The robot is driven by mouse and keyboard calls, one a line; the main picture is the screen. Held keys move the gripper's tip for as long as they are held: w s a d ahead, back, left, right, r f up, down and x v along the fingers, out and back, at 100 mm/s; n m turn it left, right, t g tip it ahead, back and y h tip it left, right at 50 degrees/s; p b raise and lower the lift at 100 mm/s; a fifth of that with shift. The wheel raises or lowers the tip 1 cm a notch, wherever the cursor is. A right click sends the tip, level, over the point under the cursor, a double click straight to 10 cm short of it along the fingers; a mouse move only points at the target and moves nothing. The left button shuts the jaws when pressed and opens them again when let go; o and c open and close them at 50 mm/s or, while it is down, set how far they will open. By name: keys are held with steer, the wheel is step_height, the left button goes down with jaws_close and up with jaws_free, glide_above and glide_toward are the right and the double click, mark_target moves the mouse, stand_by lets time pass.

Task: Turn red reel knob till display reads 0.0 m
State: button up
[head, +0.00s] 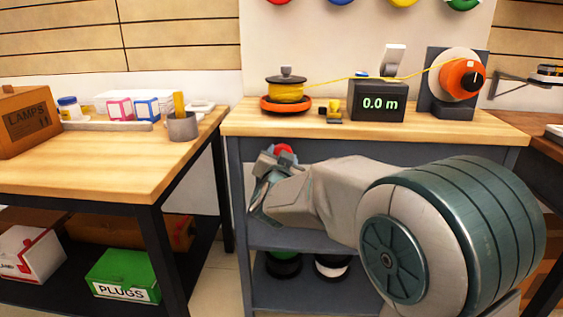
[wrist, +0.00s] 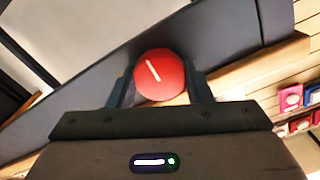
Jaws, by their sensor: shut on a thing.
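The red knob (wrist: 160,72) with a white pointer line sits between the two fingers of my gripper (wrist: 161,84) in the wrist view, and the fingers are shut on it. The pointer line slants from upper left to lower right. In the head view, the top of the red knob (head: 284,149) shows at the bench's front, beside my gripper (head: 272,160); my arm hides the rest. The black display box (head: 377,101) stands on the bench and reads 0.0 m in green digits.
A yellow cable runs from the yellow spool (head: 286,93) over the display box to the orange reel (head: 461,80). The wooden bench (head: 240,120) overhangs a grey shelf unit. A second table (head: 90,165) with boxes stands left.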

steer(key=shift+m, duration=0.3)
steer(key=o, duration=1)
steer(key=shift+s+a+p, duration=0.15)
steer(key=shift+s+p, duration=0.7)
steer(key=shift+s, duration=2.65)
steer(key=shift+s+a+p, duration=0.1)
steer(key=shift+s+p, duration=0.75)
steer(key=shift+s, duration=2.6)
